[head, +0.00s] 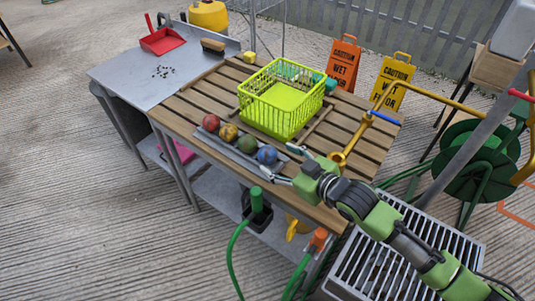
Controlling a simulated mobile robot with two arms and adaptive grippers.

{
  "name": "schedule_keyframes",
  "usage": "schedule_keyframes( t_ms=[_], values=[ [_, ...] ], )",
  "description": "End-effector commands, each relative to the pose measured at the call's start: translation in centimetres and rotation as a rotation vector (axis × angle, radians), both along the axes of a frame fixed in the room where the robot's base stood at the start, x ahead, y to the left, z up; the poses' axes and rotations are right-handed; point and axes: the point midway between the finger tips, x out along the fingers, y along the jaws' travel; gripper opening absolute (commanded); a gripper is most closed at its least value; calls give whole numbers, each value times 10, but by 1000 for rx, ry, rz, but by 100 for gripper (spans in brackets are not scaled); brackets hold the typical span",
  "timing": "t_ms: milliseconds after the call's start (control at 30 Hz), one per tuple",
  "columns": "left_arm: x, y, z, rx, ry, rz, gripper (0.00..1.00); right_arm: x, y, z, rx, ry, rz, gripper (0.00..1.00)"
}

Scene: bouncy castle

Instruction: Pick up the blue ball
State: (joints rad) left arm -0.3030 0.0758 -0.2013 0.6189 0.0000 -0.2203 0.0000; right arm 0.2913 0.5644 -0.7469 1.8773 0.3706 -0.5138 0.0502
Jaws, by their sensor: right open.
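The blue ball (267,155) is the rightmost in a row of balls on a grey tray (231,152) at the near edge of a slatted wooden table. A green ball (247,144), a yellow ball (228,132) and a red ball (211,122) sit to its left. My right gripper (289,165) comes in from the lower right and is open. Its fingers are close to the right side of the blue ball. Whether they touch it, I cannot tell. My left gripper is not in view.
A lime green basket (282,96) stands behind the balls on the wooden table (350,122). A brass tap pipe (349,140) rises right of my gripper.

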Motion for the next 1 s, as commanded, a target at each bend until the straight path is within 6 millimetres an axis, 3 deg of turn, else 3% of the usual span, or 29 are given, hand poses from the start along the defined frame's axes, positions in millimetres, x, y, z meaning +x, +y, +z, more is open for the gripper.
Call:
schedule_keyframes(
  t_ms=[400,700,733,867,1000],
  values=[
    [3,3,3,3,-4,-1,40,33,23,-25,1,1,0,60],
    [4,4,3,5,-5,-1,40,36,26,-27,1,0,0,60],
    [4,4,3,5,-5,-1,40,36,26,-27,1,1,0,57],
    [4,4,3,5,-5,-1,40,36,25,-28,1,1,0,26],
    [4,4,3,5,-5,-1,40,36,25,-27,1,1,0,26]
  ],
)
